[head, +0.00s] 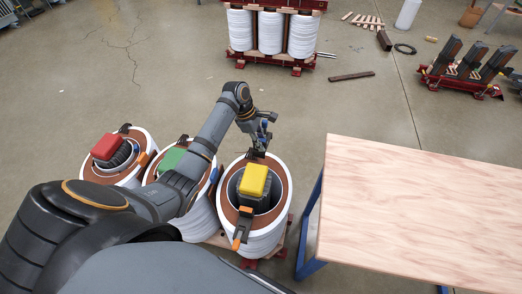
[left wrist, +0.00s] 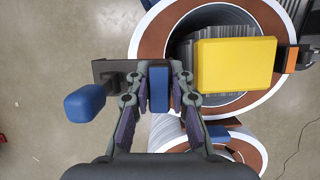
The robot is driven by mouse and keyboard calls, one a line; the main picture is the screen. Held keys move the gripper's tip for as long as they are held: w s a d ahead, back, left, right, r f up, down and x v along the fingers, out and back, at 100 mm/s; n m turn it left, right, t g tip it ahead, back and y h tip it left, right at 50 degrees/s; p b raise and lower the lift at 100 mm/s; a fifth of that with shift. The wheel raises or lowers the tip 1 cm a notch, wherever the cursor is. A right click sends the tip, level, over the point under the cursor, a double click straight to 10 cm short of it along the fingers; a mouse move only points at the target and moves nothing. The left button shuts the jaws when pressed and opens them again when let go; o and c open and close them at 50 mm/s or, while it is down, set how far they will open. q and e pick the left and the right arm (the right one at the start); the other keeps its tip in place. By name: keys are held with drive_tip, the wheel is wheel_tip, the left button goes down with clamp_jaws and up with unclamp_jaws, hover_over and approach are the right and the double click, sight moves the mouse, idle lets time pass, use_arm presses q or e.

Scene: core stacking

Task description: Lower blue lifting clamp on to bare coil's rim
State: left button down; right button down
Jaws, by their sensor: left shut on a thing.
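My left gripper (head: 261,137) is above the far rim of the coil (head: 281,193) with the yellow block (head: 254,180). In the left wrist view the gripper (left wrist: 159,90) is shut on the middle of the blue lifting clamp (left wrist: 159,88). The clamp's dark plate (left wrist: 107,71) and blue knob (left wrist: 85,103) stick out left. The coil's brown rim (left wrist: 153,40) lies beyond the fingers, with the yellow block (left wrist: 235,65) at right. Whether the clamp touches the rim cannot be told. An orange clamp (head: 243,226) sits on the near rim. My right gripper is not in view.
Coils with a red block (head: 108,146) and a green block (head: 171,160) stand to the left, partly behind my arm. A wooden table (head: 420,215) is close on the right. A red-framed transformer (head: 270,32) stands at the back, with open floor in front of it.

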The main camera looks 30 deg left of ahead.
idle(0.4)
use_arm(q)
drive_tip(key=shift+d+r+p, duration=0.15)
drive_tip(key=shift+r+p, duration=0.1)
drive_tip(key=shift+p, duration=0.8)
drive_tip(key=shift+f, duration=2.05)
drive_tip(key=shift+r, duration=0.1)
drive_tip(key=shift+d+n+p, duration=0.15)
drive_tip(key=shift+n+p, duration=0.25)
drive_tip(key=shift+p, duration=0.8)
